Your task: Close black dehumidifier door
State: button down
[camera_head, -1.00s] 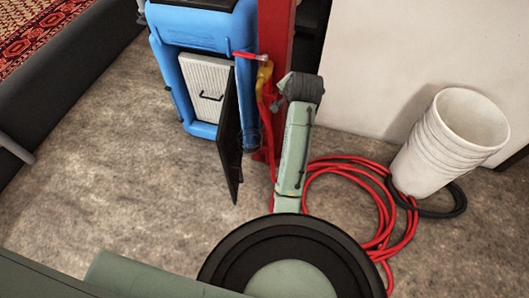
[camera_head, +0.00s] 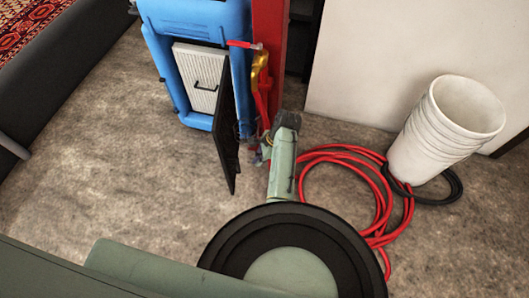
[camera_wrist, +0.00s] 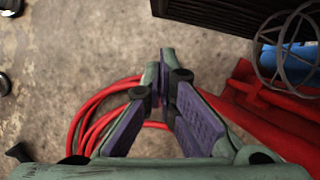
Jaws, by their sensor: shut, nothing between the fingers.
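The blue dehumidifier (camera_head: 160,70) stands at the upper left of the head view, its pale filter panel with a black handle exposed. Its black door (camera_head: 227,140) stands open, swung outward from the right side and seen nearly edge-on. My gripper (camera_head: 257,157) is just right of the door, small and partly hidden. In the wrist view my gripper (camera_wrist: 165,62) has its purple-padded fingers together with nothing between them. A black slatted surface (camera_wrist: 215,14), probably the door, lies beyond the fingertips. I cannot tell whether they touch.
A red post (camera_head: 268,55) and red-and-yellow fittings stand right of the dehumidifier. A red hose (camera_head: 378,200) lies coiled on the floor beside stacked white buckets (camera_head: 440,130). A wire ring (camera_wrist: 290,50) shows in the wrist view. Floor left of the door is clear.

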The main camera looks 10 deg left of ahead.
jog(key=shift+s+a+f+p, duration=0.1)
jog(key=shift+s+a+p, duration=0.25)
jog(key=shift+a, duration=0.6)
jog(key=shift+s+a+p, duration=0.1)
jog(key=shift+s+a, duration=0.35)
jog(key=shift+a, duration=0.5)
jog(key=shift+a, duration=0.15)
